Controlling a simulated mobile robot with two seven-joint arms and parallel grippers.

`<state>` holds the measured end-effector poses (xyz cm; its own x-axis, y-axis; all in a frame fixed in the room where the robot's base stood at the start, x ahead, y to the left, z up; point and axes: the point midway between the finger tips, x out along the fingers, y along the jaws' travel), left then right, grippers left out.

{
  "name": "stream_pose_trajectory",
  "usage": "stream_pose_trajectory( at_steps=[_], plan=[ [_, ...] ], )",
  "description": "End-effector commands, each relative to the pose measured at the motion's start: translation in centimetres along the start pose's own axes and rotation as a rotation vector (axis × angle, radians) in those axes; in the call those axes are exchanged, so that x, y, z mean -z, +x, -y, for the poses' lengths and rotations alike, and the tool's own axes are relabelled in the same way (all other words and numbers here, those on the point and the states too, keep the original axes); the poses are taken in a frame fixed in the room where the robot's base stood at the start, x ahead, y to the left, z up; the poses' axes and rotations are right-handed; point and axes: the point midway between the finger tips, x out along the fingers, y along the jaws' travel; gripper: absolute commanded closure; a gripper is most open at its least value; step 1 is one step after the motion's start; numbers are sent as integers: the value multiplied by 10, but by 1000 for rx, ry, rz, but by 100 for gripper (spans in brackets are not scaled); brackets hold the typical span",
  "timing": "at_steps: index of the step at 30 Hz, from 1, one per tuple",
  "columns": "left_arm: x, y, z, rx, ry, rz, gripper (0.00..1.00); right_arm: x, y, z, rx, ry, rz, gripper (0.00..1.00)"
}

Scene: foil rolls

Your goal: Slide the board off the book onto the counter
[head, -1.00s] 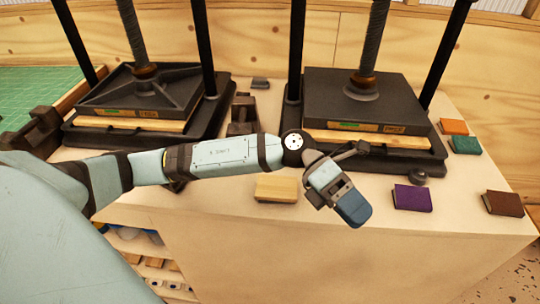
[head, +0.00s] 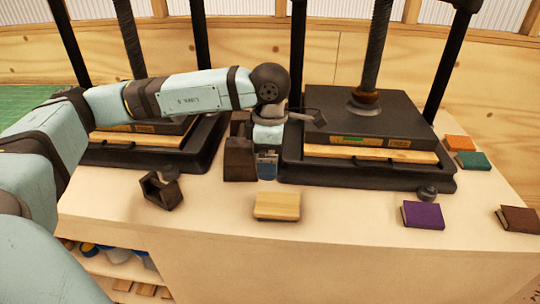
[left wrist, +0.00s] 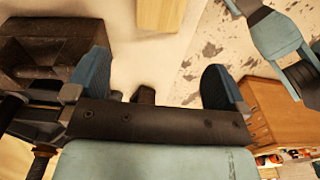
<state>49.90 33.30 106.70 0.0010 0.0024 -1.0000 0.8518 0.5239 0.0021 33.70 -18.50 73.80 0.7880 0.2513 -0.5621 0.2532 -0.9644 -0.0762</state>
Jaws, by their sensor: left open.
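A small pale wooden board (head: 277,206) lies near the front of the counter (head: 330,215); I cannot tell whether a book is under it. Part of it shows at the top of the left wrist view (left wrist: 160,14). My left gripper (head: 267,168) points down behind the board, between a dark block and the right press. In the left wrist view its two blue fingers are spread, with nothing between them (left wrist: 155,65). A purple book (head: 423,215) and a brown book (head: 519,219) lie to the right. My right gripper is not in view.
The right press (head: 368,120) and the left press stand behind, with tan boards in them. The dark block (head: 240,160) is close left of my gripper. A dark bracket (head: 162,190) lies further left. Orange (head: 459,143) and green (head: 474,160) books lie right. Counter around the board is clear.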

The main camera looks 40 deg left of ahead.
Motion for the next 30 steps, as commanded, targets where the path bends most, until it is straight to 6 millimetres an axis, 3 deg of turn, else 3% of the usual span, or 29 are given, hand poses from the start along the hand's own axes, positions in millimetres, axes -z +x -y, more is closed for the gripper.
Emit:
stream_pose_trajectory(
  at_steps=[8, 21, 30],
  plan=[
    [0, 28, 1, 4, 0, -1, 0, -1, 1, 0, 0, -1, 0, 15],
    [0, 111, 1, 4, -1, 0, 0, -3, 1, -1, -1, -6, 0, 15],
    [0, 137, 1, 2, 0, 1, 0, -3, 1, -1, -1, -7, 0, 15]
  ],
)
